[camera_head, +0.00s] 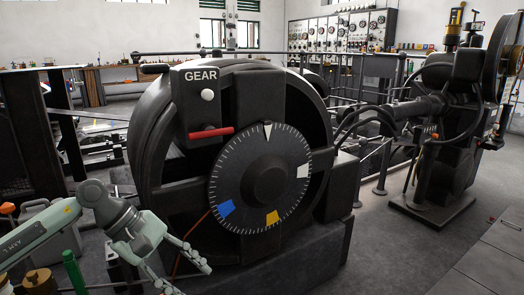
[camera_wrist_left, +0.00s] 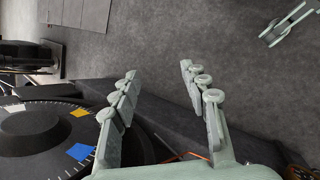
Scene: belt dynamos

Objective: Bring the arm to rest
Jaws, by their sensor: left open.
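My left arm (camera_head: 45,230) comes in from the lower left of the head view. My left gripper (camera_head: 188,277) is low in front of the machine's base, below and left of the dial. In the left wrist view my left gripper (camera_wrist_left: 158,72) has its fingers spread, with nothing between them but floor behind. The black dial (camera_head: 268,185) has white, yellow and blue marks, and also shows at the left of the wrist view (camera_wrist_left: 30,125). A pale green part, which looks like my right gripper (camera_wrist_left: 290,22), shows at the top right of the wrist view; its jaws are unclear.
The dark machine carries a GEAR panel (camera_head: 200,95) with a white knob (camera_head: 207,95) and a red lever (camera_head: 211,132). A grey can (camera_head: 50,232) and a green bottle (camera_head: 73,272) stand near my arm. Open floor (camera_head: 385,260) lies to the right.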

